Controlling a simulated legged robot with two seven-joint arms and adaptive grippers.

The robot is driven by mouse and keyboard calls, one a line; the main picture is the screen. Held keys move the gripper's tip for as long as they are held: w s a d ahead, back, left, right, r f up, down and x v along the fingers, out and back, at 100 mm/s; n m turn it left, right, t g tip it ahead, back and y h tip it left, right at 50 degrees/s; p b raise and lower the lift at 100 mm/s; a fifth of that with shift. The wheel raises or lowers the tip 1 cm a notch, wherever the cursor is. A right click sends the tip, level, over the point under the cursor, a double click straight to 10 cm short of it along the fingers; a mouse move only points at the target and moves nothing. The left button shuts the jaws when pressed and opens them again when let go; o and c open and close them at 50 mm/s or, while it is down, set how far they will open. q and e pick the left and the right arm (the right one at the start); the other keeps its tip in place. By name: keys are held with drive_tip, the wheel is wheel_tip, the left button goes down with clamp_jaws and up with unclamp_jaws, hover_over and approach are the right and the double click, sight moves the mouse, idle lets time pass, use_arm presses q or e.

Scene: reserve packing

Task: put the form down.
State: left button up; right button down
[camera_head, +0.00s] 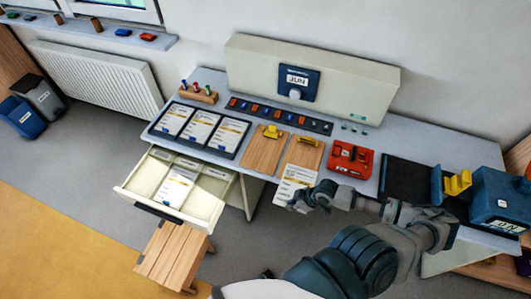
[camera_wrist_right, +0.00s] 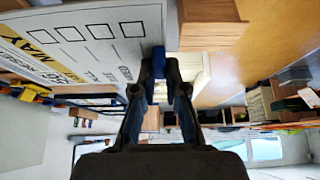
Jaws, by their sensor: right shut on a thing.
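My right gripper (camera_head: 298,201) is shut on a white printed form (camera_head: 291,188) at the desk's front edge, in front of the right clipboard (camera_head: 305,152). In the right wrist view, the fingertips (camera_wrist_right: 167,72) meet at the edge of the form (camera_wrist_right: 95,40), which shows a yellow band, the word MAY and a row of empty boxes. From the head view I cannot tell whether the form touches the clipboard. The left clipboard (camera_head: 265,154) is bare apart from its yellow clip. My left gripper is not in view.
An open drawer (camera_head: 205,209) with papers juts out at left. A dark tray (camera_head: 179,145) holds three forms. A red device (camera_head: 350,160), a black mat (camera_head: 400,181) and a blue box (camera_head: 499,197) stand at right. A wooden stool (camera_head: 173,257) is below the drawer.

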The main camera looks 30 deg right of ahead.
sight(278, 200)
drive_tip(key=shift+m+t+h, duration=0.3)
drive_tip(key=shift+m, duration=0.5)
drive_tip(key=w+a, duration=0.1)
drive_tip(key=w, duration=0.1)
drive_tip(key=w+a+r+b, duration=0.1)
drive_tip(key=w+a, duration=0.1)
drive_tip(key=shift+w+a, duration=0.1)
drive_tip(key=shift+a, duration=0.2)
drive_tip(key=w+a+r+m+h+b, duration=0.2)
drive_tip(key=w+a+r+m, duration=0.3)
drive_tip(key=w+a+r, duration=0.6)
wheel_tip(278, 200, up, 4)
drive_tip(key=shift+w+f+m+t+h, duration=0.2)
drive_tip(key=shift+w+m+t+h, duration=0.1)
drive_tip(key=shift+w+h, duration=0.25)
drive_tip(key=shift+d, duration=0.1)
